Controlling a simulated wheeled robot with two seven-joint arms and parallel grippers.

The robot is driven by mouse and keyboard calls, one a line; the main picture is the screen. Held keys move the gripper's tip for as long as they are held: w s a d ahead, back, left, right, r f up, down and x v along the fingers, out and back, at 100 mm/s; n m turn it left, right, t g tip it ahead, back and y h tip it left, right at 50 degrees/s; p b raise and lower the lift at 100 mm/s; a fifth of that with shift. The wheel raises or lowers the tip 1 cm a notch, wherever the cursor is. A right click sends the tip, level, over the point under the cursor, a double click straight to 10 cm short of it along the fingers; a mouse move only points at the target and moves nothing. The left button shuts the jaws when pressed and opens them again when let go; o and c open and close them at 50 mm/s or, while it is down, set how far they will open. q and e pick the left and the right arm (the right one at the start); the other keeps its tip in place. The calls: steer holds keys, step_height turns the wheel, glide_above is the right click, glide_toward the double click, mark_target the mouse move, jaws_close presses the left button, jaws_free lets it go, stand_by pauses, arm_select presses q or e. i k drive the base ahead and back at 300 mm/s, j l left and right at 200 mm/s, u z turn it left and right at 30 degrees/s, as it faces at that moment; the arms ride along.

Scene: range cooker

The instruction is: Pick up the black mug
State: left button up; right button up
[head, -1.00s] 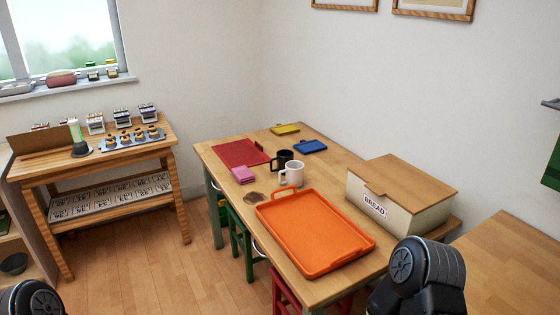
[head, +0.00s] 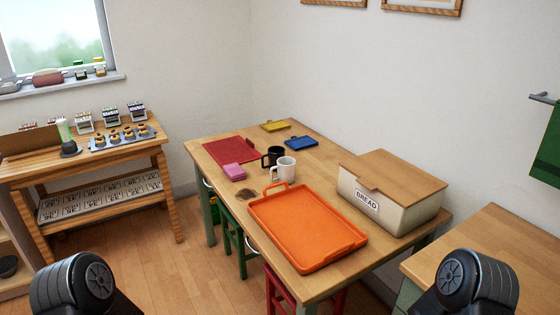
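The black mug (head: 271,156) stands upright on the wooden table, just behind and left of a white mug (head: 285,169) that hides part of it. Its handle points left. Both my arms show only as dark rounded links at the bottom left and bottom right of the head view, well short of the mugs. Neither gripper is in view.
Stools, including a green one (head: 236,250), stand along the table's left side.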

mark_target(274, 152)
steer(key=u, duration=1.15)
steer(key=i+u, duration=0.1)
steer(key=i, duration=4.25)
steer(key=z, duration=4.95)
